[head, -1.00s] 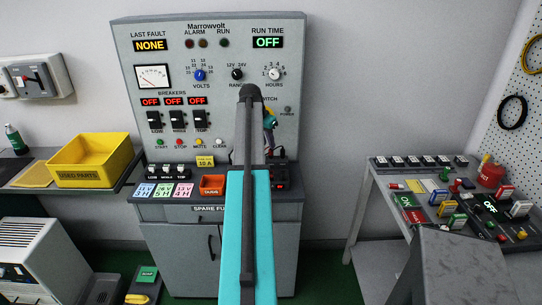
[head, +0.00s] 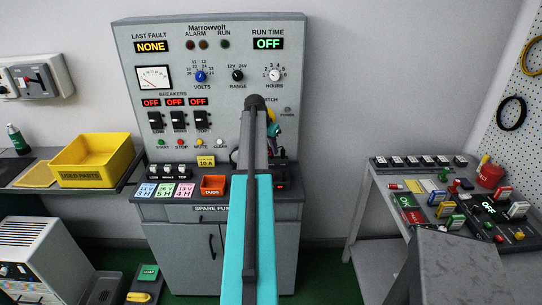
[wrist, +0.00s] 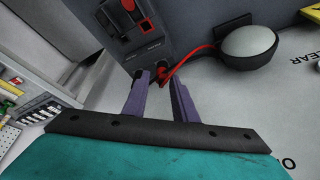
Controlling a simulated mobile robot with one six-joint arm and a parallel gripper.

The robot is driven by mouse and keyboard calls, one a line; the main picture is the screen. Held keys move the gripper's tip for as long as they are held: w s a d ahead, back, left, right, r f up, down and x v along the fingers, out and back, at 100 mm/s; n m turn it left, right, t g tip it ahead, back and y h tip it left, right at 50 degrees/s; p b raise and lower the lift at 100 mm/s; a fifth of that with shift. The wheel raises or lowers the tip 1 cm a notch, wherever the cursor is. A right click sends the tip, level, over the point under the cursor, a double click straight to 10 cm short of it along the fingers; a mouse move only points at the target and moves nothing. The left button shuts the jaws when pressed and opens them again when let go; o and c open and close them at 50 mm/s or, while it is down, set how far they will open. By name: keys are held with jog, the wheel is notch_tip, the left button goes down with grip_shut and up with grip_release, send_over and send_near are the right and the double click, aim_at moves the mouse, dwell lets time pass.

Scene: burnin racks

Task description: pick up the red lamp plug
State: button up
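A small red plug (wrist: 162,71) shows in the wrist view just beyond and between the tips of my purple fingers. A red cord runs from it to the right, to a pale grey dome (wrist: 249,41) in a dark holder. My gripper (wrist: 162,75) is open, with a gap on both sides of the plug; it does not appear to touch it. In the head view my own arm covers the gripper and the plug.
A dark box (wrist: 128,15) with red parts stands close ahead of the fingers. The grey Marrowvolt panel (head: 214,90) rises behind my arm. An orange bin (head: 213,186) sits on its ledge. A cluttered side bench (head: 365,190) stands at the right.

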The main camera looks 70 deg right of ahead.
aim_at(271, 156)
jog(key=shift+p+x, duration=0.4)
jog(key=shift+x, duration=1.1)
jog(key=shift+s, duration=0.1)
jog(key=c, duration=0.6)
